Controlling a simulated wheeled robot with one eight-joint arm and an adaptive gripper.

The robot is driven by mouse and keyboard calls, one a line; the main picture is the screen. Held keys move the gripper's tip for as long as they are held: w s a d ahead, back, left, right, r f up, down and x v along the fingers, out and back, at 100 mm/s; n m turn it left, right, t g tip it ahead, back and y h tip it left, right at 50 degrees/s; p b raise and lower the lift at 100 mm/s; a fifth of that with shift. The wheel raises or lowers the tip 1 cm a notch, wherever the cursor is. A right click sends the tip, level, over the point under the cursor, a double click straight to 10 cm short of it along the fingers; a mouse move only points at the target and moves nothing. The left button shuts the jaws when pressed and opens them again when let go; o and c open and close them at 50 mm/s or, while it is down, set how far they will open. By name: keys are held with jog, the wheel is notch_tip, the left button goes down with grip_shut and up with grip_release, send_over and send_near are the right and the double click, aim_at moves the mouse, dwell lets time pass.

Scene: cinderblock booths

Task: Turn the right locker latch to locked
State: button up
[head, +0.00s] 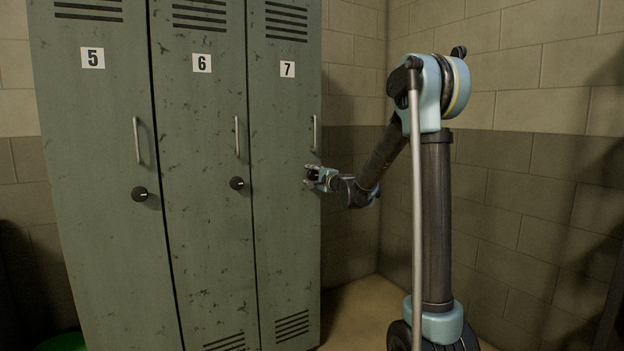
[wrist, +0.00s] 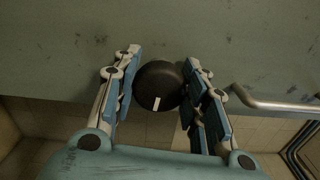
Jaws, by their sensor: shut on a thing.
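The right locker (head: 286,220), numbered 7, is a grey-green metal door at the right end of the row. Its latch is a round black knob (wrist: 158,85) with a short white mark, which sits towards the bottom of the knob in the wrist view. My gripper (head: 310,175) is at this door below its handle, with its fingers hiding the knob in the head view. In the wrist view the blue and white fingers are shut on the knob, one on each side. The locker's bar handle (wrist: 270,104) is to the right of the fingers there.
Locker 6 (head: 200,270) with its knob (head: 237,183) and locker 5 (head: 105,270) with its knob (head: 140,194) stand to the left. A block wall (head: 540,190) is behind and right of my arm. Bare floor (head: 362,315) shows between lockers and my base.

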jog(key=shift+s+a+n, duration=0.15)
jog(key=shift+a+n, duration=0.05)
jog(key=shift+n, duration=0.4)
jog(key=shift+f+n, duration=0.1)
jog(key=shift+n, duration=0.2)
jog(key=o, duration=1.1)
jog(key=shift+d, duration=0.1)
jog(key=shift+s+d, duration=0.15)
jog(key=v, duration=1.1)
jog(key=shift+s+d+f, duration=0.1)
